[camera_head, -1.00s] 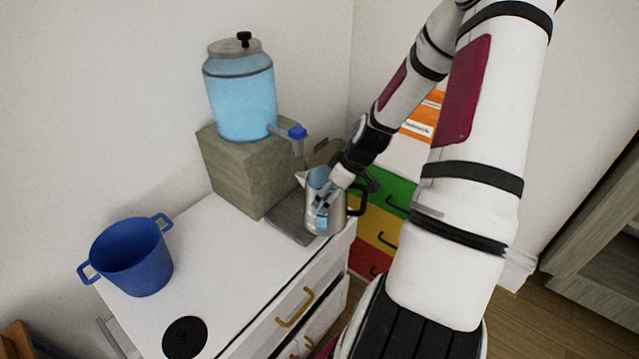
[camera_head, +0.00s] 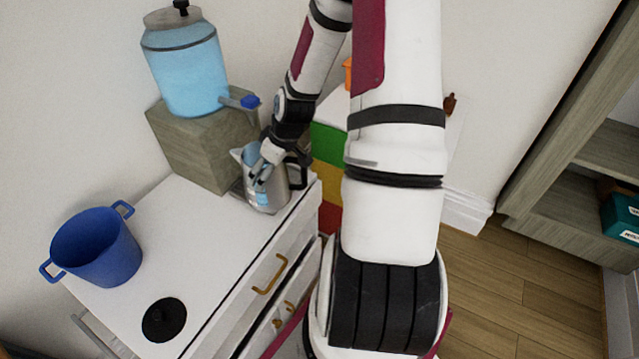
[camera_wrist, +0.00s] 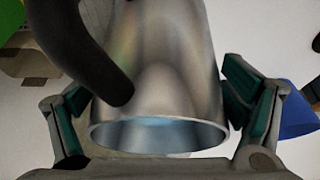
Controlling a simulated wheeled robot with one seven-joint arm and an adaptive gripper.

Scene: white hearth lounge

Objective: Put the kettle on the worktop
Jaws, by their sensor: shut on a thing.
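The kettle (camera_head: 268,197) is a silver metal jug with a black handle on its right and a bluish patch on its side. It is upright at the right end of the white worktop (camera_head: 205,240), just in front of the water dispenser. My gripper (camera_head: 262,168) is shut on the kettle from above. The wrist view shows the kettle (camera_wrist: 165,65) between the two fingers, its rim near the camera and pale blue inside. I cannot tell whether its base touches the worktop.
A dispenser of blue liquid (camera_head: 188,70) stands on a wooden block (camera_head: 203,150) at the back. A blue pot (camera_head: 97,248) and a black disc (camera_head: 164,319) are on the left and front. The worktop between pot and kettle is clear.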

